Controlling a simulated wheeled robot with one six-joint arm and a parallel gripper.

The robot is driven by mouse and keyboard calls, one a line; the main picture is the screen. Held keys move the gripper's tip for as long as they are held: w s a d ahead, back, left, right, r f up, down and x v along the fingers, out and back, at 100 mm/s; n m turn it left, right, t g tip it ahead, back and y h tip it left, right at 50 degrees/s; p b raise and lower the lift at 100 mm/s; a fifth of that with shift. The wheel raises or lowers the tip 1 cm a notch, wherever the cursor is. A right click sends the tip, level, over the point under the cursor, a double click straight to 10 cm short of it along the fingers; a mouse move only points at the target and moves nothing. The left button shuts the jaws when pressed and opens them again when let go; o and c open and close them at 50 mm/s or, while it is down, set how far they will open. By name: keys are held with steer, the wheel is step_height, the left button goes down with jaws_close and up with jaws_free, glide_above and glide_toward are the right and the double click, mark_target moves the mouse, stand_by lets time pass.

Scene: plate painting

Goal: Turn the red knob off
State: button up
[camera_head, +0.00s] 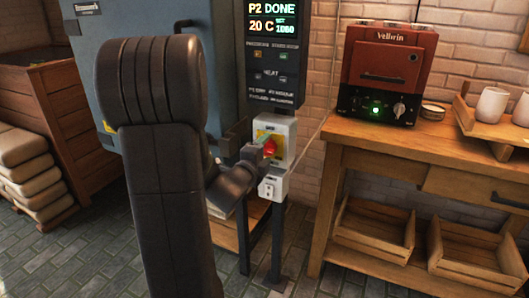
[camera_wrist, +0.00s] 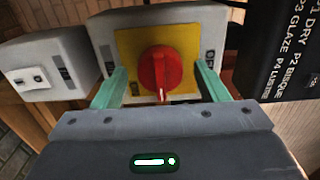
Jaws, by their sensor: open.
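The red knob (camera_wrist: 160,70) is round with a raised grip and a pale pointer mark, on a yellow plate (camera_wrist: 190,42) of a light grey switch box (camera_wrist: 104,24). In the head view the red knob (camera_head: 270,146) shows on the box below the display panel. My gripper (camera_wrist: 160,88) has its two green fingers apart, one on each side of the knob, with visible space between finger and knob. In the head view my gripper (camera_head: 264,148) is at the front of the box and partly hides it.
A display panel (camera_head: 274,50) reading "P2 DONE" and "20 C" is above the box, beside a large blue-grey kiln cabinet (camera_head: 225,60). A wooden table (camera_head: 400,145) with a red machine (camera_head: 388,60) stands to the right. Stacked sacks (camera_head: 30,180) lie at the left.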

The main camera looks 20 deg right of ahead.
steer(key=c, duration=1)
steer(key=shift+n+p, duration=1)
steer(key=shift+n, duration=8)
steer(key=shift+f, duration=0.1)
